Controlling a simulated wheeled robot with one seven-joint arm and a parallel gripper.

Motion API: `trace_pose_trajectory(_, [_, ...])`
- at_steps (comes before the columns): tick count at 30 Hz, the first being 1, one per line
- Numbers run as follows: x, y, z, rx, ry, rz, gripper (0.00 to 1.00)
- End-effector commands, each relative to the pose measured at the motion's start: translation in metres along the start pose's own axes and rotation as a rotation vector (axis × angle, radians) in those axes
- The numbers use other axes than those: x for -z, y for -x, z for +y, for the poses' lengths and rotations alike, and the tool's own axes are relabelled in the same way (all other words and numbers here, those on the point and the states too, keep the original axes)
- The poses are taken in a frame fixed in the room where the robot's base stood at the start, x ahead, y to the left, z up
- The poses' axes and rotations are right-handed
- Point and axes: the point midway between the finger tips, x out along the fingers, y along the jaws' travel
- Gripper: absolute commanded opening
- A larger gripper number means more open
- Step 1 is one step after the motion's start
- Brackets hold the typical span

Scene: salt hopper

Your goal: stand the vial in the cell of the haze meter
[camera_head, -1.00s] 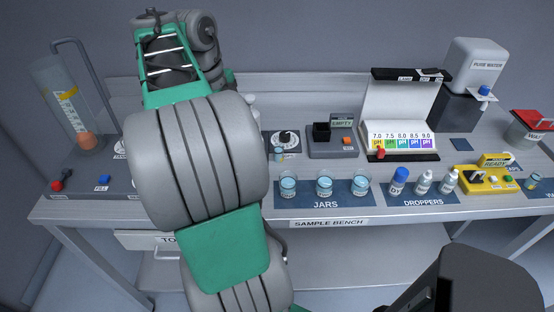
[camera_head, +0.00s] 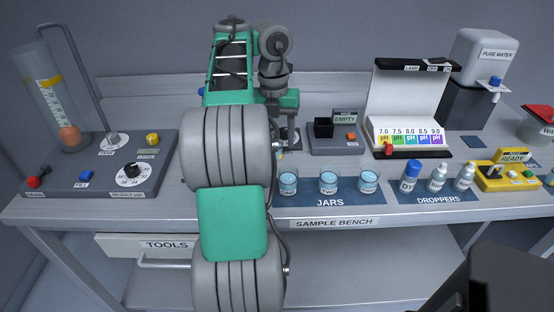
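The haze meter (camera_head: 348,142) appears to be the grey box at the back of the bench, with a dark square cell (camera_head: 323,127), an orange button and a display reading EMPTY. My gripper (camera_head: 290,123) points down at the back of the bench, left of the box and apart from it. The spot where a small vial with bluish liquid stood earlier, in front of a round dial, is now mostly covered by my arm and gripper. I cannot make out the vial or whether the fingers are open.
Three jars (camera_head: 328,182) stand on a blue mat in front. Dropper bottles (camera_head: 437,178) and a yellow READY device (camera_head: 506,177) are at right. A white pH chart stand (camera_head: 409,102) rises right of the box. A tall cylinder unit (camera_head: 52,100) stands at left.

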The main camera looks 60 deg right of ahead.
Motion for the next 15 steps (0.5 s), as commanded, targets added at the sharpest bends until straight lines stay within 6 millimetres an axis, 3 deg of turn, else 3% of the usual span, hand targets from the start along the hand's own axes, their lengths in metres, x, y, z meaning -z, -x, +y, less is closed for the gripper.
trace_pose_trajectory(5, [-0.0001, 0.0026, -0.0001, 0.000, 0.001, -0.001, 0.52])
trace_pose_trajectory(15, [-0.0001, 0.0025, 0.0001, 0.000, 0.002, -0.001, 0.24])
